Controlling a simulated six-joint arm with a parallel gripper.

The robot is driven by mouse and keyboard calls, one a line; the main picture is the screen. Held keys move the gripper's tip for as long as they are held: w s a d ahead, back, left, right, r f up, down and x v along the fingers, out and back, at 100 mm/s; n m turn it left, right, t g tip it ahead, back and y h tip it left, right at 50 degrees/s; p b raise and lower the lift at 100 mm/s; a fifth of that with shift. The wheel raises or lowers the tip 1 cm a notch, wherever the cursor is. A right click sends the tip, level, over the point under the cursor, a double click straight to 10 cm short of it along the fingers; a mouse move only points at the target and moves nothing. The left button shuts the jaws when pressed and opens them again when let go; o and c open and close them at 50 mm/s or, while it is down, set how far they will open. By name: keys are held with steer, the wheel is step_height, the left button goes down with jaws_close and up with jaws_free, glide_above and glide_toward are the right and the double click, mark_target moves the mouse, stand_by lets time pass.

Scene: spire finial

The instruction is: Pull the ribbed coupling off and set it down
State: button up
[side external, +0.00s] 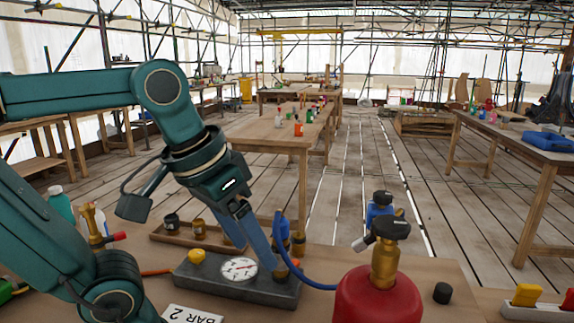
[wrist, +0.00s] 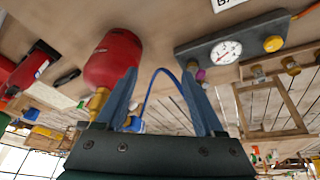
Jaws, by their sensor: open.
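The gauge block (side external: 235,284) is a dark slab on the bench with a white dial (side external: 239,269) and a yellow knob (side external: 196,256). It also shows in the wrist view (wrist: 255,32). A blue hose (side external: 318,284) runs between the block's right end and the red cylinder (side external: 376,296). The fitting at the hose's block end (wrist: 192,66) is small in the wrist view, close to one fingertip; I cannot make out its ribs. My gripper (side external: 254,254) is open, its fingers angled down over the block's right part. The near finger partly hides the fitting in the side view.
A wooden tray (side external: 167,237) with small dark and brass parts lies behind the block. Bare bench shows around the cap.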

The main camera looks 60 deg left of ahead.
steer(key=w+a+r+n+g, duration=0.1)
steer(key=w+a+r+n, duration=0.1)
steer(key=w+r, duration=0.15)
steer(key=n+g, duration=0.3)
steer(key=n, duration=0.2)
glide_above(280, 216)
steer(key=shift+d+f, duration=0.2)
steer(key=shift+f, duration=0.5)
steer(key=shift+a+f, duration=0.2)
steer(key=shift+f, duration=0.1)
steer(key=shift+f, duration=4.4)
